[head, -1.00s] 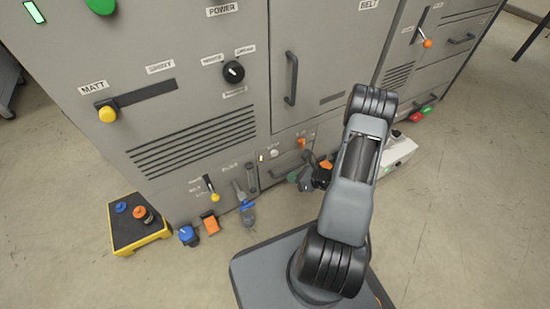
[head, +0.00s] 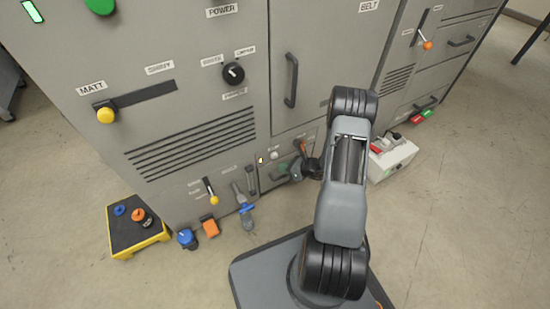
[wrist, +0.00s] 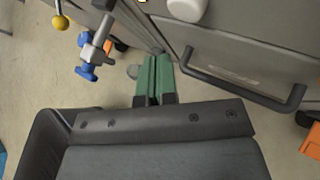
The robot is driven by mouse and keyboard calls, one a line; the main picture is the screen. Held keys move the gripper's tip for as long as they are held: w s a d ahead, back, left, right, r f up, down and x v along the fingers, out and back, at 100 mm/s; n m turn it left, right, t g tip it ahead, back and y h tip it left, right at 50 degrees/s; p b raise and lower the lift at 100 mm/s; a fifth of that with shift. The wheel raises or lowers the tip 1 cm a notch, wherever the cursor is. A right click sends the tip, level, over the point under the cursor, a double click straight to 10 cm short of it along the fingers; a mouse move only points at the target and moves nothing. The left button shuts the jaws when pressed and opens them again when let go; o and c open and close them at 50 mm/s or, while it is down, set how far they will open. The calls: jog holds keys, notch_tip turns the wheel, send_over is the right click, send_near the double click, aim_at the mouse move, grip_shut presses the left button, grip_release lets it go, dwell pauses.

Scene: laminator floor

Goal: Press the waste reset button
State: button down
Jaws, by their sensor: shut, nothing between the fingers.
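A small white round button (head: 274,155) sits on the low front panel of the grey machine, under a small label I cannot read. It also shows at the top edge of the wrist view (wrist: 187,9), partly cut off. I cannot confirm from its label that it is the waste reset. My gripper (head: 283,167) is shut and empty, its green fingertips pointing at the panel just below and right of the button. In the wrist view the closed fingers (wrist: 155,62) are below and left of the button, with a visible gap.
A drawer handle (wrist: 250,90) juts out right of my fingers. A blue-handled valve (head: 246,210) and a yellow-tipped lever (head: 213,199) are to the left. An orange-topped lever (head: 301,145) is close to my wrist. A white box (head: 392,160) stands on the floor to the right.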

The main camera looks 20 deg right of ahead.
jog(key=shift+w+a, duration=0.15)
jog(key=shift+w, duration=0.9)
jog(key=shift+w+b, duration=0.4)
jog(key=shift+w, duration=0.55)
dwell(2.3)
jog(key=shift+s, duration=0.95)
jog(key=shift+s+d+p, duration=0.15)
jog(key=shift+s+p, duration=0.1)
jog(key=shift+s, duration=1)
jog(key=shift+s+d+p, duration=0.15)
jog(key=shift+s+p, duration=0.1)
jog(key=shift+s, duration=1)
